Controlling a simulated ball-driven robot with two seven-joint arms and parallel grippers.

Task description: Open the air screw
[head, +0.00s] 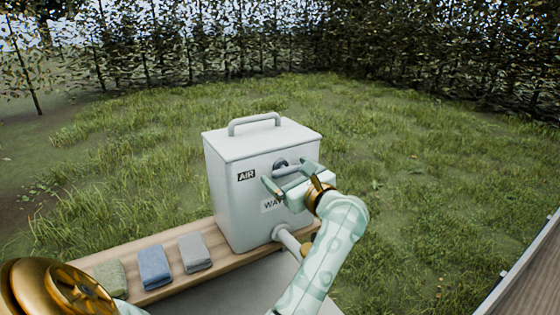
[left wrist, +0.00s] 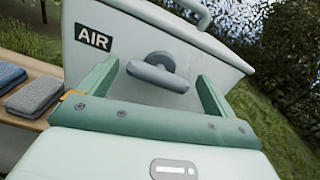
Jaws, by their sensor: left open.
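The air screw (head: 285,167) is a grey wing-shaped knob on the front of a pale grey metal tank (head: 228,205), right of a black AIR label (head: 246,175). In the left wrist view, the screw (left wrist: 158,72) shows between my fingers, its wing slanting slightly down to the right. My left gripper (head: 291,180) is open and empty in front of the tank, its two green fingers (left wrist: 158,78) pointing at the tank face on either side of the screw. I cannot tell whether they touch it. My right gripper is not in view.
The tank has a top handle (head: 254,119), a partly hidden second label (head: 271,206) and a pipe low at the front (head: 287,238). It stands on a wooden plank (head: 215,240) with folded green, blue and grey cloths (head: 195,252). Grass and hedges lie behind.

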